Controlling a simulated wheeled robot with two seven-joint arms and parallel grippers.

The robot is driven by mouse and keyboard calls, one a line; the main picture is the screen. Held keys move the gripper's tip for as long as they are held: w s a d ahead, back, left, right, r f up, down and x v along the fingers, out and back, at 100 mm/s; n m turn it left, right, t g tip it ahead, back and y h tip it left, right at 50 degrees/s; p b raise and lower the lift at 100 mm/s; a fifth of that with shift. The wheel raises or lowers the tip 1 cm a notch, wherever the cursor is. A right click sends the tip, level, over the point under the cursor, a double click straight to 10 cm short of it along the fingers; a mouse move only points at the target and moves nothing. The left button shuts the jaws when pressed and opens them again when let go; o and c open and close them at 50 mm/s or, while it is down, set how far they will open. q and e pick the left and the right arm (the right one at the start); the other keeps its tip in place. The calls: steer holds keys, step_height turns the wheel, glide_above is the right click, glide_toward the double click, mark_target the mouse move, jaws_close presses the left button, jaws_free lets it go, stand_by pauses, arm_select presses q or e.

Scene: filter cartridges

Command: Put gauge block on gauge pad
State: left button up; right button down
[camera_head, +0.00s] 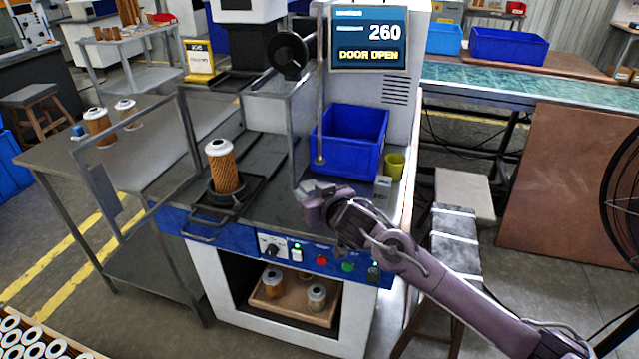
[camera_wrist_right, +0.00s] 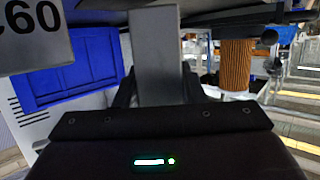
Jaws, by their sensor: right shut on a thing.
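In the head view only a small pale part of the block (camera_head: 306,187) shows beside the gripper. I cannot pick out the gauge pad with certainty; the gripper and arm cover part of the worktop. My left gripper is not in view.
A filter cartridge (camera_head: 220,167) stands upright in a dark holder left of my gripper. The screen (camera_head: 369,40) reads "260 DOOR OPEN". Buttons line the front panel.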

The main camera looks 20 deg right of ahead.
steer(key=shift+w+d+r, duration=0.1)
steer(key=shift+w+d, duration=0.5)
steer(key=shift+w, duration=0.05)
steer(key=w+d, duration=0.2)
steer(key=w, duration=0.1)
steer(key=shift+p, duration=0.3)
steer(key=shift+f, duration=0.65)
steer(key=shift+s, duration=0.15)
steer(key=shift+f, duration=0.1)
steer(key=c, duration=1.4)
jaws_free()
steer(key=shift+f, duration=0.25)
steer(key=o, duration=0.5)
steer(key=shift+r, duration=0.1)
